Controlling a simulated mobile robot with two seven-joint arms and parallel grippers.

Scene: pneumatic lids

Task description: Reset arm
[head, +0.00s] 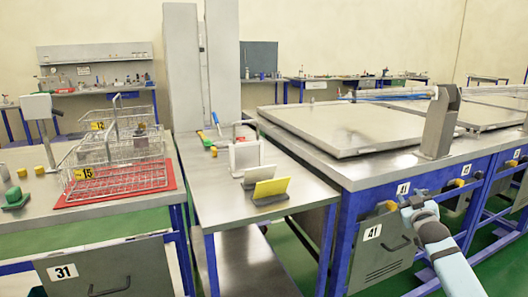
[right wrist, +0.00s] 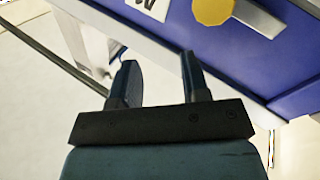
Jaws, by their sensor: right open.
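My right arm comes in from the lower right in the head view. Its gripper (head: 404,199) is in front of the blue side of the right-hand workbench, close to a yellow knob (head: 390,206). In the right wrist view the two dark fingers of the right gripper (right wrist: 158,62) stand apart with nothing between them. A yellow round knob (right wrist: 212,11) on a blue panel shows beyond the fingertips, apart from them. My left gripper is not in view.
The right workbench (head: 355,173) carries a large flat metal lid (head: 345,125) and a grey post (head: 438,125). A narrow middle table (head: 215,195) holds a yellow sign (head: 271,187). Wire baskets (head: 120,160) stand on a red mat at left. Green floor shows between benches.

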